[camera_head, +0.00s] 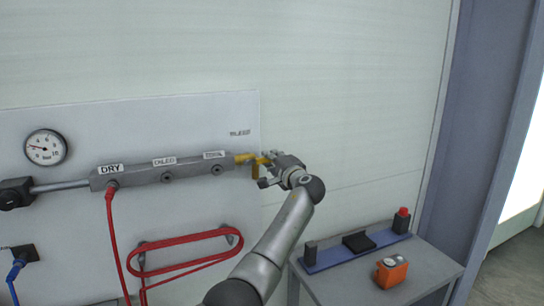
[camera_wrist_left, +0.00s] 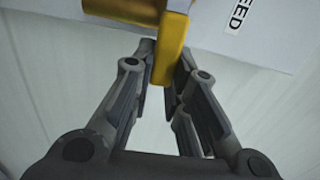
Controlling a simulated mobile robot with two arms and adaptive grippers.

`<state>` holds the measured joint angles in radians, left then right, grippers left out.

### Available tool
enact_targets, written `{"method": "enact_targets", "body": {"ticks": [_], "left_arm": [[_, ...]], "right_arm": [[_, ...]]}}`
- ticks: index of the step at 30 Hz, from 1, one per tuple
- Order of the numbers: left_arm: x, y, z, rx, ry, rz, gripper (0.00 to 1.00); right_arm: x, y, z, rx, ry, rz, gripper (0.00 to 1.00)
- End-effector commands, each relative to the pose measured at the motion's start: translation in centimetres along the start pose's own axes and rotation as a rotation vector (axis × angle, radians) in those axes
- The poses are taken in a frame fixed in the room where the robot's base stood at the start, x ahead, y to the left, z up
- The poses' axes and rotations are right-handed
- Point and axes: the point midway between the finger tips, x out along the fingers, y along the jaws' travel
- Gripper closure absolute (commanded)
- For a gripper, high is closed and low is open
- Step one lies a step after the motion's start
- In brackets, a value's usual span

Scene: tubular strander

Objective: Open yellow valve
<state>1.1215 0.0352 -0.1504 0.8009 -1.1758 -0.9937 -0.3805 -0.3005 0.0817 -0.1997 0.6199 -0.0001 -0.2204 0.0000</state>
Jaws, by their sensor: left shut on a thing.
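The yellow valve (camera_head: 245,158) sits at the right end of the grey manifold on the wall panel, beneath the "BLEED" label. Its yellow handle (camera_head: 255,170) hangs down from the valve body. My left gripper (camera_head: 264,171) reaches in from the right of the handle. In the left wrist view, the yellow handle (camera_wrist_left: 171,50) comes down between the two fingers of the left gripper (camera_wrist_left: 166,75), which are closed on its lower part. The tips are partly hidden behind the handle. My right gripper is not in view.
The grey manifold (camera_head: 165,172) has several ports, with a red hose (camera_head: 112,230) plugged under "DRY". A pressure gauge (camera_head: 45,147) is at the upper left. A red hose loop (camera_head: 185,250) hangs below. A grey table (camera_head: 430,262) with an orange device (camera_head: 391,271) stands at lower right.

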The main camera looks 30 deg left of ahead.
Motion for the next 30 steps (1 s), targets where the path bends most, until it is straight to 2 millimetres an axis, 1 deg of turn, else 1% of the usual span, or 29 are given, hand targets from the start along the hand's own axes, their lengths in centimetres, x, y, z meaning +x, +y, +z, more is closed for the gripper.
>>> {"method": "enact_targets", "body": {"ticks": [7, 19, 20, 24, 25, 30], "left_arm": [[0.08, 0.21, 0.08, 0.046, -0.001, -0.002, 1.0], [0.07, 0.23, 0.07, 0.052, -0.001, -0.003, 1.0], [0.07, 0.24, 0.07, 0.052, -0.001, -0.003, 0.81], [0.05, 0.27, 0.05, 0.05, 0.0, -0.002, 0.63], [0.04, 0.27, 0.04, 0.05, 0.0, -0.002, 0.62], [0.01, 0.3, 0.02, 0.048, 0.0, -0.001, 0.62]], "right_arm": [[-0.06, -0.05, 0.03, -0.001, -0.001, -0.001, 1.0], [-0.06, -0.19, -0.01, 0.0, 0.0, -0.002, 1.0], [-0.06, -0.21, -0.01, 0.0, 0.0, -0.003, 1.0], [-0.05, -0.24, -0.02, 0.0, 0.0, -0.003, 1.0], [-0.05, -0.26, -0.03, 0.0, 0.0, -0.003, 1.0], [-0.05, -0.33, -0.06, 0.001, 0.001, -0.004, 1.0]]}}
